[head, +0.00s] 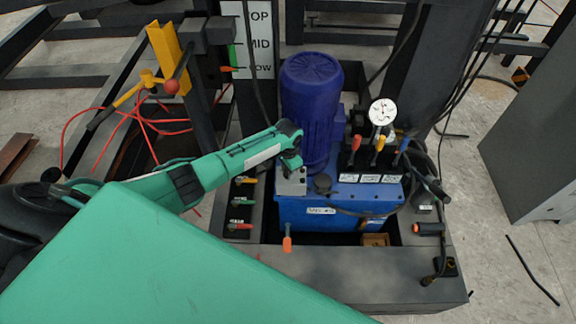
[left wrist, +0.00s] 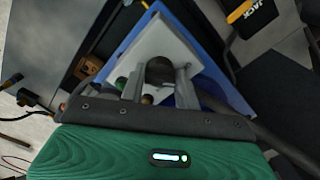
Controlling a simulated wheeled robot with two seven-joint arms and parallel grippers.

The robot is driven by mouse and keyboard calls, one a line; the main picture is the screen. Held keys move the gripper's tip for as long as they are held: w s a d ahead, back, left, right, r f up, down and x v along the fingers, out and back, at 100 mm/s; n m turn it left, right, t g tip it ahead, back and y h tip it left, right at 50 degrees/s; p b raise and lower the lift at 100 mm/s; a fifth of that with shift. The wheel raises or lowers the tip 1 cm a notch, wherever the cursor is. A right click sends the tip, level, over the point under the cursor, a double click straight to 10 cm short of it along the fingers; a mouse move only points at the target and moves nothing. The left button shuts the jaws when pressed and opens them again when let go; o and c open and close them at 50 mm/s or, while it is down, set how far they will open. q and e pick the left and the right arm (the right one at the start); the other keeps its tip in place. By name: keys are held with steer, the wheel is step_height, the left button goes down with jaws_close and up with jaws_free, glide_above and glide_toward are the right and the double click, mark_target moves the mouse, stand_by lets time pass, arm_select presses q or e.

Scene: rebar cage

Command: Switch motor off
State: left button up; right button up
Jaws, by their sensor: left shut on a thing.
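The purple-blue motor (head: 312,105) stands upright on a blue hydraulic unit (head: 335,215). A light grey switch box (head: 291,184) sits at the motor's lower left. My left gripper (head: 292,163) comes in from the left and is right above this box, beside the motor. In the left wrist view the left gripper (left wrist: 158,88) is shut on a dark round knob (left wrist: 160,69) on the face of the grey box (left wrist: 165,45). A small green part and a reddish part show by the fingers. The switch's setting cannot be read. My right gripper is not in view.
Levers with red, yellow and blue handles (head: 378,145) and a round gauge (head: 382,112) stand right of the motor. Small coloured valve levers (head: 243,203) are left of the unit. Red hoses (head: 130,125) and a yellow bracket (head: 167,52) lie further left. A grey cabinet (head: 535,140) stands right.

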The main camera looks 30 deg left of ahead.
arm_select(q)
steer(key=shift+n+p, duration=0.75)
steer(key=shift+n, duration=0.45)
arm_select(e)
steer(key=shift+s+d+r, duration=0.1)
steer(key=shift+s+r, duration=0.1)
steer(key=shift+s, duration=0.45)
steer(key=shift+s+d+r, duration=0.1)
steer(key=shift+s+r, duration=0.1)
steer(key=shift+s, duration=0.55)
arm_select(q)
steer(key=o, duration=1)
steer(key=shift+r, duration=0.15)
step_height(320, 180, up, 14)
steer(key=shift+f, duration=0.25)
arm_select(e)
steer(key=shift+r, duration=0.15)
